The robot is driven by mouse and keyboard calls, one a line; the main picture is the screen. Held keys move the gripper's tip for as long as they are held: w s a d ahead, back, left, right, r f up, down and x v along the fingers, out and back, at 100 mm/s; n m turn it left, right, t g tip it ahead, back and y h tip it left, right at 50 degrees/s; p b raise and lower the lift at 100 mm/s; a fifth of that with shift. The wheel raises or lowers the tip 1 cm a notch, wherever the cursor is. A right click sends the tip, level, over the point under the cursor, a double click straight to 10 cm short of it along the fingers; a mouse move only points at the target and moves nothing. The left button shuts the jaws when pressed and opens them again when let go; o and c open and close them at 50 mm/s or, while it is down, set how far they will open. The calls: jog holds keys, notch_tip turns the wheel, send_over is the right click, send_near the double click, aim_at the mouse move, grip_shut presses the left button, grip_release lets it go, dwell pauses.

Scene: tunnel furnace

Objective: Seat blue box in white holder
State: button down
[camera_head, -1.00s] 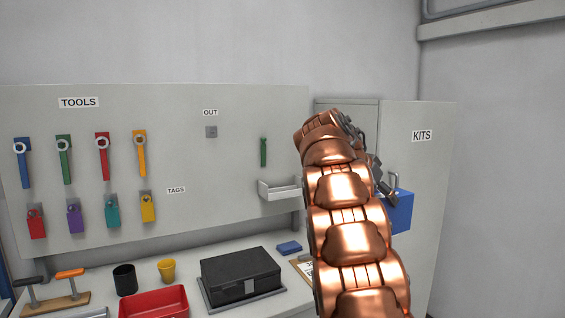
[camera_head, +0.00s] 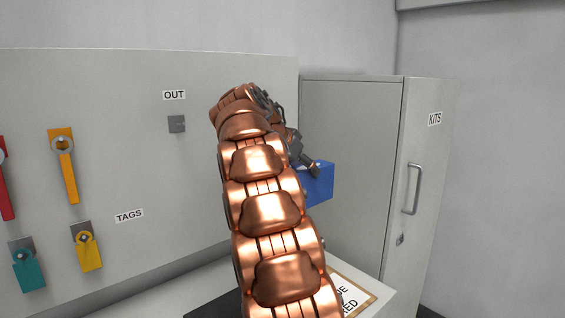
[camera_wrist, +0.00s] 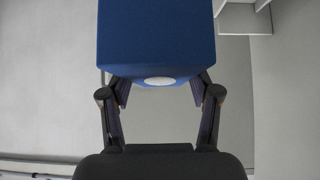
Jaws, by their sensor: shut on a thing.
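My gripper (camera_head: 306,163) is shut on the blue box (camera_head: 318,186), which it holds in the air in front of the grey cabinet. My arm hides part of the box in the head view. In the wrist view the blue box (camera_wrist: 157,38) fills the top middle, between the two fingers of my gripper (camera_wrist: 161,92). A white spot shows on its lower face. A pale, ledge-like piece (camera_wrist: 243,20) is at the top right of the wrist view, apart from the box; it may be the white holder. The white holder is not visible in the current head view.
The grey KITS cabinet (camera_head: 350,125) with a metal handle stands behind and right of the box. A clipboard (camera_head: 352,288) lies on the bench (camera_head: 382,292).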

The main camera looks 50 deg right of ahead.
jog(key=w+d+p, duration=0.1)
jog(key=w+p, duration=1)
jog(key=w, duration=0.2)
jog(key=shift+w+d+f, duration=0.2)
jog(key=shift+w+f, duration=0.05)
jog(key=shift+f, duration=0.15)
dwell(2.3)
jog(key=shift+a+f+b, duration=0.15)
jog(key=shift+a+b, duration=0.05)
jog(key=shift+b, duration=0.15)
dwell(0.4)
jog(key=shift+f+b, duration=1)
jog(key=shift+b, duration=0.4)
dwell(1.8)
